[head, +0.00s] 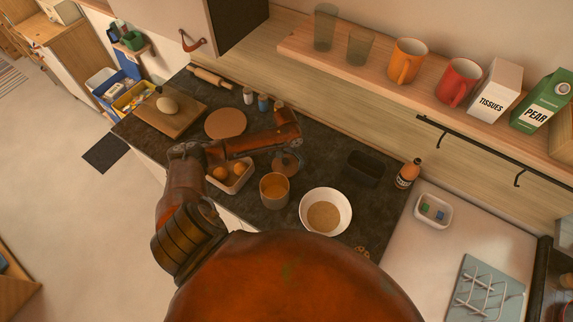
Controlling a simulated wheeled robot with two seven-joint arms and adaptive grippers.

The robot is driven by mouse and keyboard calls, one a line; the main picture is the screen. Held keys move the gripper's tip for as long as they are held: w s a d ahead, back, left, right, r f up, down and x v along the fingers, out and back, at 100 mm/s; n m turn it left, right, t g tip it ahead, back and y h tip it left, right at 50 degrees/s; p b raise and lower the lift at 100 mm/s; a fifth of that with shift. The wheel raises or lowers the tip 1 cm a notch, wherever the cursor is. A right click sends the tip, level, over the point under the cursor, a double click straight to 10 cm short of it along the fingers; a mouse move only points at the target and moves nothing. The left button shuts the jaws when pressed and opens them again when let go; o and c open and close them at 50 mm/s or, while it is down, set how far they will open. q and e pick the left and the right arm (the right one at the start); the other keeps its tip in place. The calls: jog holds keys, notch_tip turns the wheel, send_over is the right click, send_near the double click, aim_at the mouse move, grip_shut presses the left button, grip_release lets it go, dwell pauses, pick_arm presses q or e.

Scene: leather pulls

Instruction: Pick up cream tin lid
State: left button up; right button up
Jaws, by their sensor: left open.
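My left arm reaches in over the dark counter, and its gripper (287,156) points down at its right end. The gripper is open, though its fingers are small and dark here. A small round brownish disc (289,170) shows right at the fingertips, partly hidden by them. It may be the tin lid; I cannot tell whether the fingers touch it. An open cream-tan tin (274,192) with an orange-brown inside stands just in front of it. My right gripper is not in view.
A tray of orange fruit (243,171) sits left of the tin, and a white bowl (326,199) right of it. A flat tan disc (225,123) and a cutting board (171,114) lie further left. A dark container (366,167) and a bottle (408,174) stand right.

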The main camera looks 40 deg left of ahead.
pick_arm(q)
jog(key=shift+f, duration=1)
